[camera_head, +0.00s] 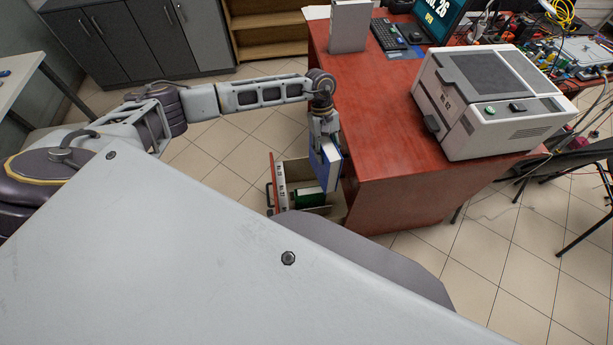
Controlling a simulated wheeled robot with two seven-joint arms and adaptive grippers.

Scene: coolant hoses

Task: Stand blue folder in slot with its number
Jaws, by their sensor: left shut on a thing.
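My left gripper (325,137) points down and is shut on the blue folder (326,166), gripping its upper end. The folder hangs upright, slightly tilted, with a white side and a blue side showing. It is over or beside the open drawer (270,198) at the desk's left side; the exact height above it is hard to tell. The drawer's reddish front carries several small white labels whose numbers are too small to read. A dark green folder (309,198) stands in the drawer. The folder's lower end overlaps the drawer's far side in view. My right gripper is not in view.
The red desk (385,190) stands close on the right of the folder. A white printer (490,105), a grey box file (350,25) and a keyboard (388,35) are on it. Tiled floor (225,160) is free left of the drawer. My own body hides the foreground.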

